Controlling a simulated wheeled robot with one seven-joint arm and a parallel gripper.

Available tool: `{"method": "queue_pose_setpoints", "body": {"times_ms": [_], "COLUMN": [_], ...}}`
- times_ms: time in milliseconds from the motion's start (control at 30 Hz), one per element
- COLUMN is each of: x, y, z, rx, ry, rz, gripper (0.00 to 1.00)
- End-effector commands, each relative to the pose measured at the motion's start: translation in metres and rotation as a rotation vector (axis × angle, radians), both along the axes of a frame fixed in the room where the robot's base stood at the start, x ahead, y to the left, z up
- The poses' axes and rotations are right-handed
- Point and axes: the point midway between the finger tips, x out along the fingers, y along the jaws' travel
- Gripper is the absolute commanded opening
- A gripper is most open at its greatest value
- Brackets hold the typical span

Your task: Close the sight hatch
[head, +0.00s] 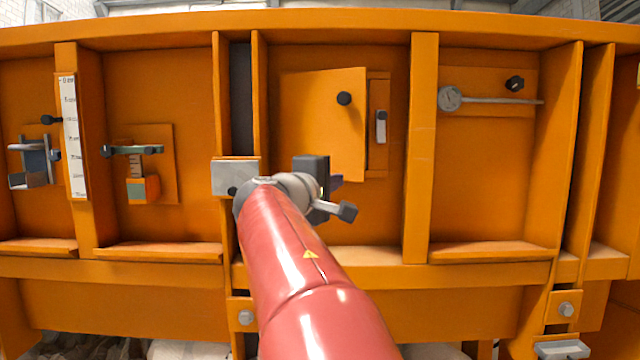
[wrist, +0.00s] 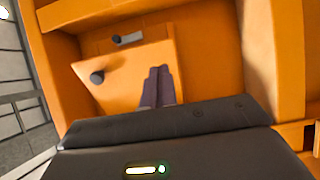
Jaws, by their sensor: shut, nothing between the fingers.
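The sight hatch (head: 318,125) is an orange plate with a black knob (head: 344,98) in the middle bay of the orange wall. It looks ajar: it stands out from its frame (head: 378,90), whose right strip shows bare beside a grey latch handle (head: 381,127). The hatch also shows in the wrist view (wrist: 125,80), with its knob (wrist: 97,77) and the latch handle (wrist: 128,39). My gripper (wrist: 160,70) is shut and empty, its fingertips over the hatch plate in the wrist view. I cannot tell whether they touch it. In the head view my gripper (head: 337,181) is at the hatch's lower edge, partly hidden by my arm.
A dial gauge with a long stem (head: 450,99) is in the right bay. A white scale strip (head: 70,135) and a clamp-like fitting (head: 132,150) are to the left. A grey block (head: 235,176) sits on the rib beside my wrist. Vertical ribs (head: 421,150) stand out on both sides of the hatch bay.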

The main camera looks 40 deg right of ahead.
Motion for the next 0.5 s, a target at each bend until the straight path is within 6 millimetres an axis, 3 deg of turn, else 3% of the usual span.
{"method": "queue_pose_setpoints", "body": {"times_ms": [300,500], "x": [0.024,0.036], "y": [-0.064,-0.096], "z": [0.012,0.016], "rx": [0.004,0.004], "ry": [0.002,0.001], "rz": [-0.002,-0.001], "gripper": [0.0,0.0]}}
